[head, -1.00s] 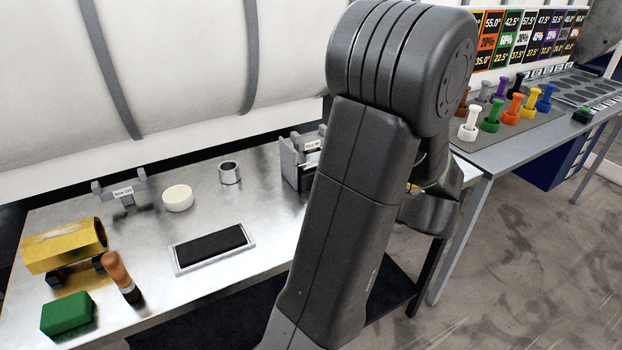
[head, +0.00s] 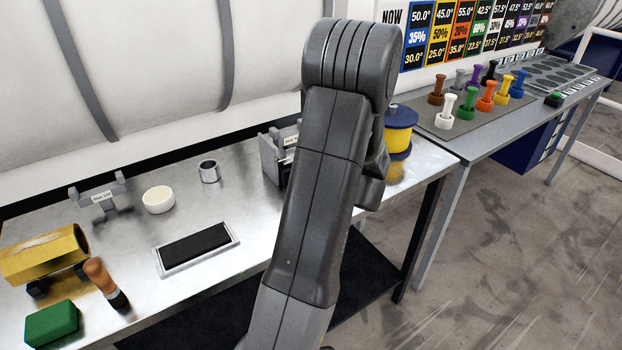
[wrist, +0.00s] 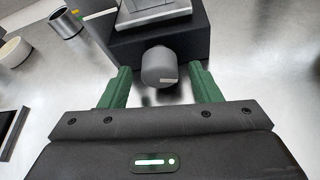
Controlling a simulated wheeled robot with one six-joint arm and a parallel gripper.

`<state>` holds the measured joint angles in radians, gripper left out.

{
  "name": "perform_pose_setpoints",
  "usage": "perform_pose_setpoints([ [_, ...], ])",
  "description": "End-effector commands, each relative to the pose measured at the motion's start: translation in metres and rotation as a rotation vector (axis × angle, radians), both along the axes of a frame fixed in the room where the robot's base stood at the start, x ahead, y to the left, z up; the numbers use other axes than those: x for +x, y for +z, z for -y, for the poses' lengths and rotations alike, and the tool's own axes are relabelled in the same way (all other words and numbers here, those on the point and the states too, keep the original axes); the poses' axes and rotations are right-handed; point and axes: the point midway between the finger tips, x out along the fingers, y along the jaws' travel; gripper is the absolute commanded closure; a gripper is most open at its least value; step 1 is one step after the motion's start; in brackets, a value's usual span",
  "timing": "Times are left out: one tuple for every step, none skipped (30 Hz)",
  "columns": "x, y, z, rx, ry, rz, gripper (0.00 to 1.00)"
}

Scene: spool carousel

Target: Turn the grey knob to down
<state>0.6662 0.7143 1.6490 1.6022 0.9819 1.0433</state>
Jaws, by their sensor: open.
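The grey knob (wrist: 159,67) shows in the wrist view, on the front of a dark box (wrist: 205,42). A small pale mark sits on the knob's lower right side. My gripper (wrist: 160,84) is open, with one green finger to the left of the knob and one to the right. Gaps show between the knob and both fingers. In the head view my arm hides the knob and my gripper.
A yellow and blue spool (head: 399,130) stands right of my arm.

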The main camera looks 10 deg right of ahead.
Motion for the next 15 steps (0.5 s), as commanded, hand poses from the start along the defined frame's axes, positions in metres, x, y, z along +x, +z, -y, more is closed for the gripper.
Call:
perform_pose_setpoints([
  [0.0013, -0.0007, -0.0006, 0.000, 0.000, 0.000, 0.43],
  [0.0017, -0.0009, -0.0008, 0.000, 0.000, 0.000, 0.43],
  [0.0019, -0.0010, -0.0008, 0.000, 0.000, 0.000, 0.43],
  [0.0020, -0.0010, -0.0008, 0.000, -0.001, 0.000, 0.43],
  [0.0020, -0.0010, -0.0008, 0.000, -0.001, 0.000, 0.43],
  [0.0020, -0.0010, -0.0007, 0.000, -0.001, 0.000, 0.43],
  [0.0019, -0.0010, -0.0007, 0.000, -0.001, 0.000, 0.43],
  [0.0019, -0.0009, -0.0007, 0.000, -0.001, 0.000, 0.43],
  [0.0018, -0.0008, -0.0008, 0.000, -0.001, 0.000, 0.47],
  [0.0018, -0.0008, -0.0008, 0.000, -0.001, 0.000, 0.53],
  [0.0018, -0.0008, -0.0008, 0.000, -0.001, 0.000, 0.58],
  [0.0018, -0.0008, -0.0008, 0.000, -0.001, 0.000, 0.66],
  [0.0017, -0.0008, -0.0007, 0.000, -0.001, 0.000, 0.72],
  [0.0017, -0.0008, -0.0007, 0.000, 0.000, 0.000, 0.78],
  [0.0017, -0.0008, -0.0007, 0.000, 0.000, 0.000, 0.86],
])
